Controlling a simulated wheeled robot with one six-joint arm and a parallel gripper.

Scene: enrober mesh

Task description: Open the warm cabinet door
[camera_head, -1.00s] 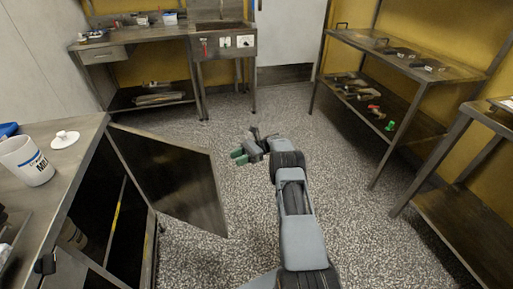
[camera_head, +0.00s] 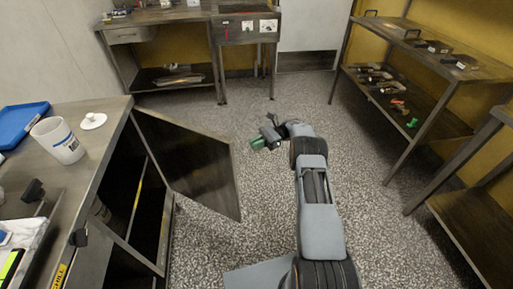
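The warm cabinet door (camera_head: 195,168) is a dark metal panel at the left of the head view. It is swung outward from the steel cabinet (camera_head: 88,222), whose dark inside with a shelf shows behind it. My gripper (camera_head: 262,140), with green fingertip pads, is above the floor to the right of the door's far upper part and apart from it. A gap between its fingers cannot be made out at this size.
A white tub (camera_head: 57,141), a white lid (camera_head: 93,121) and a blue tray (camera_head: 18,124) are on the cabinet top. A steel bench (camera_head: 160,15) stands at the back. Shelving (camera_head: 440,55) stands on the right. The speckled floor (camera_head: 245,95) is clear in the middle.

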